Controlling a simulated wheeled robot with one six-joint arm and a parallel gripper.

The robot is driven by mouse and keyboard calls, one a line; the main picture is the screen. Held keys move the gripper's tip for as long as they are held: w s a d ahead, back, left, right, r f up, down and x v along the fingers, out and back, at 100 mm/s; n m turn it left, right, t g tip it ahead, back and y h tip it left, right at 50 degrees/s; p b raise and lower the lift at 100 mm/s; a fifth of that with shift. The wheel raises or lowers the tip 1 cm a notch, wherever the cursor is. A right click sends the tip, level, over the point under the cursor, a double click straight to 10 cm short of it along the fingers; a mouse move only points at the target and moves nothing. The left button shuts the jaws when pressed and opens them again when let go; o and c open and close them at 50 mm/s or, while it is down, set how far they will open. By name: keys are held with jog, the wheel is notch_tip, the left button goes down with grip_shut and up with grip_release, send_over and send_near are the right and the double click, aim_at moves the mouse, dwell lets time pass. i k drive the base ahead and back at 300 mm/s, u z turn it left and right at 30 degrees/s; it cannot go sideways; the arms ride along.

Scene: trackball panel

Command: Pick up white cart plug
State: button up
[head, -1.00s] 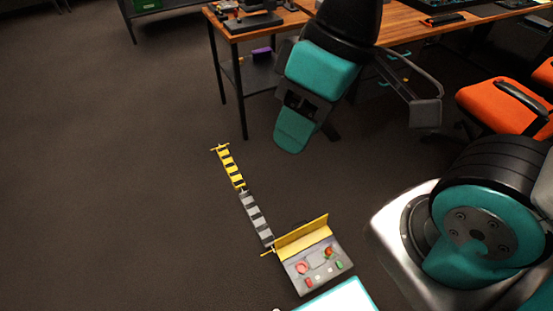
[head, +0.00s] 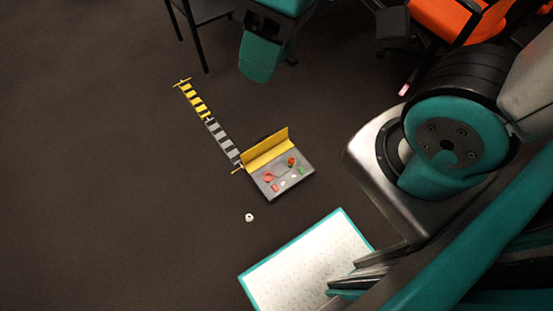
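A small white round piece with a dark centre, which looks like the white cart plug (head: 249,217), lies on the dark floor. It is apart from the grey panel (head: 286,187), below it in the picture. It is too small to make out its shape well. The teal lower end of my arm, with my gripper (head: 264,55), hangs at the top edge, far above the plug in the picture and apart from it. The upper part is cut off, and the finger opening cannot be made out. Nothing is seen held.
The panel has a yellow back plate (head: 266,151) and red, green and white small parts. A yellow-and-grey striped strip (head: 207,119) runs from it to the upper left. A white teal-edged plate (head: 297,266) is at the bottom. An orange chair (head: 440,18) stands upper right. Floor on the left is clear.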

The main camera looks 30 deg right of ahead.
aim_at(249, 218)
jog(key=k, duration=0.35)
jog(key=u, duration=1.25)
jog(key=i, duration=4.9)
jog(key=z, duration=4.7)
jog(key=i, duration=0.95)
jog(key=u, duration=0.05)
